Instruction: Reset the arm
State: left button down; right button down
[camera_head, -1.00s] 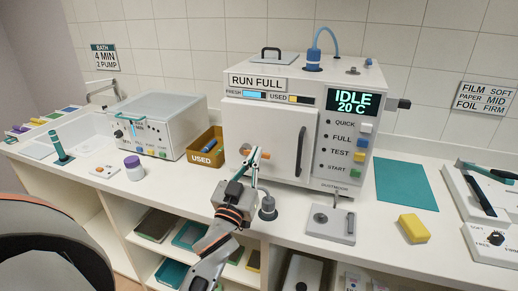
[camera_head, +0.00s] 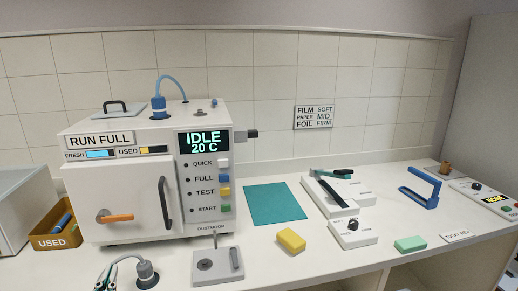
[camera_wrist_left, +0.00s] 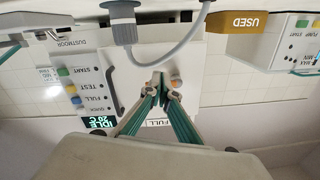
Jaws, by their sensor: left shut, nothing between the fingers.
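My left gripper (camera_head: 106,274) shows at the bottom left of the head view, in front of the white machine (camera_head: 85,218) and left of a grey capped bottle with a hose (camera_head: 146,273). Its teal fingers are shut and empty. In the wrist view, which is upside down, the fingertips (camera_wrist_left: 161,84) meet in front of the machine's door. The machine's door is closed, with an orange lever (camera_head: 115,217) lying about level and a dark upright handle (camera_head: 165,203). Its display (camera_head: 203,142) reads IDLE 20 C. My right gripper is not in view.
A brown USED bin (camera_head: 55,240) stands left of the machine. To the right are a grey plate device (camera_head: 219,265), a yellow block (camera_head: 291,240), a teal mat (camera_head: 275,204), a sealer (camera_head: 335,196) and a blue frame (camera_head: 420,187). The front counter right of centre has free room.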

pick_arm(q)
jog(key=s+f+m+g, duration=0.7)
jog(key=s+f+g, duration=0.3)
jog(key=s+f, duration=0.75)
jog(key=w+d+f+n+t+h, duration=0.2)
jog(key=d+f+h, duration=0.5)
jog(key=d+f, duration=0.6)
jog(key=shift+w+d+f+t+h, duration=0.25)
jog(key=shift+w+d+t+h, duration=0.15)
jog(key=shift+d+t, duration=0.6)
jog(key=shift+d, duration=0.15)
